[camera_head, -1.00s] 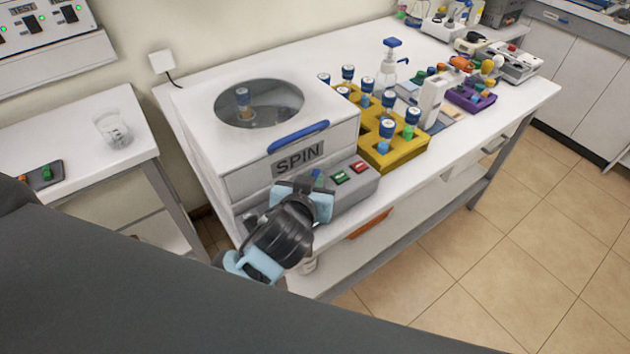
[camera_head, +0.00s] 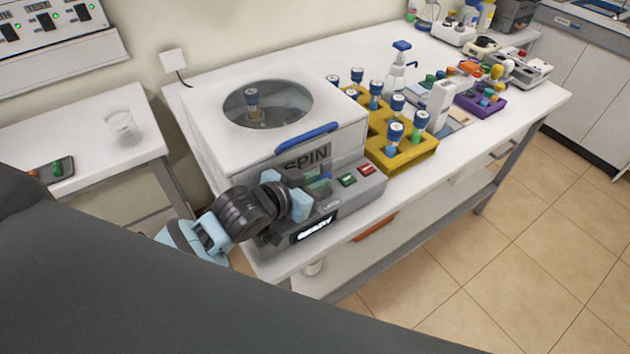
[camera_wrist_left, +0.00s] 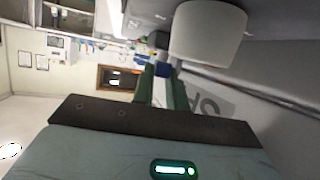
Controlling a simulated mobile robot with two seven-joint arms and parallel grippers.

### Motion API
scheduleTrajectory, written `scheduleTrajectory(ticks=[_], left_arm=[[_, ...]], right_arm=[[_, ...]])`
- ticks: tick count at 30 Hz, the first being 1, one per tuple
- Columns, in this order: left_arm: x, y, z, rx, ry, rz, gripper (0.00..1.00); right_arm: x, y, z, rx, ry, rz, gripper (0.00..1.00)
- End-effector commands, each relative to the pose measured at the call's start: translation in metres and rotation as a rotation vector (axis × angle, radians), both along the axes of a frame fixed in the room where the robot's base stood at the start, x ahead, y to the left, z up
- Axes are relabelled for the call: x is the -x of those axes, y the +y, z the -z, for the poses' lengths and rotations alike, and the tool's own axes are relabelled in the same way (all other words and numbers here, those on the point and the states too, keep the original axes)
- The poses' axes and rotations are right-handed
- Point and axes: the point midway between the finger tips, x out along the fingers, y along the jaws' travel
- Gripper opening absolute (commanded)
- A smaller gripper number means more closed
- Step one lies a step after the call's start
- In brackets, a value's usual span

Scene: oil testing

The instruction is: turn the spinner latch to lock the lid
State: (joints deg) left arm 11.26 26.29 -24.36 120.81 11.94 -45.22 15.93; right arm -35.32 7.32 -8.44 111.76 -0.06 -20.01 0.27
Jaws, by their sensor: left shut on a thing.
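The spinner (camera_head: 220,140) is a white box with a round window (camera_head: 290,90) and a blue handle (camera_head: 307,137) on its lid, which lies shut. SPIN is written on its front. My left gripper (camera_head: 318,182) is at this front, just below the lettering, with its wrist off to the left. In the left wrist view its green fingers (camera_wrist_left: 160,90) reach toward the spinner, and a small blue part (camera_wrist_left: 150,70) shows at their tips. The fingers are shut on the latch, which is mostly hidden by them. My right gripper is not in view.
The spinner's grey panel with green button (camera_head: 347,181), red button (camera_head: 367,170) and lit display (camera_head: 313,229) sits below the gripper. A yellow rack (camera_head: 405,160) with blue-capped vials stands close on the right. A side table (camera_head: 80,140) is at left.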

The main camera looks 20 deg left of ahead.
Motion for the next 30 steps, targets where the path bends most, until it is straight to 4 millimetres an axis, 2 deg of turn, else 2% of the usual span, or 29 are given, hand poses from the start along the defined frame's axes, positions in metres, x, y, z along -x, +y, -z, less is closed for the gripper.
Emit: scheduleTrajectory(ticks=[10, 11, 15, 25, 30], left_arm=[[0.000, 0.000, 0.000, 0.000, 0.000, 0.000, 0.00], [0.000, 0.000, 0.000, 0.000, 0.001, 0.000, 0.18], [0.000, 0.000, 0.000, 0.000, 0.001, 0.000, 0.36], [0.002, 0.001, 0.000, 0.000, 0.001, 0.000, 0.36], [0.015, 0.007, -0.005, 0.000, 0.001, 0.000, 0.36]], right_arm=[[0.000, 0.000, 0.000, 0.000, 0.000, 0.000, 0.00], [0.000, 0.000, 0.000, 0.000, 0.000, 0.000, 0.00], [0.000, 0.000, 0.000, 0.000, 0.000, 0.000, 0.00], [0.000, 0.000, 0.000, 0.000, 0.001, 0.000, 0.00], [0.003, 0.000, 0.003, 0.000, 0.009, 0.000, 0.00]])
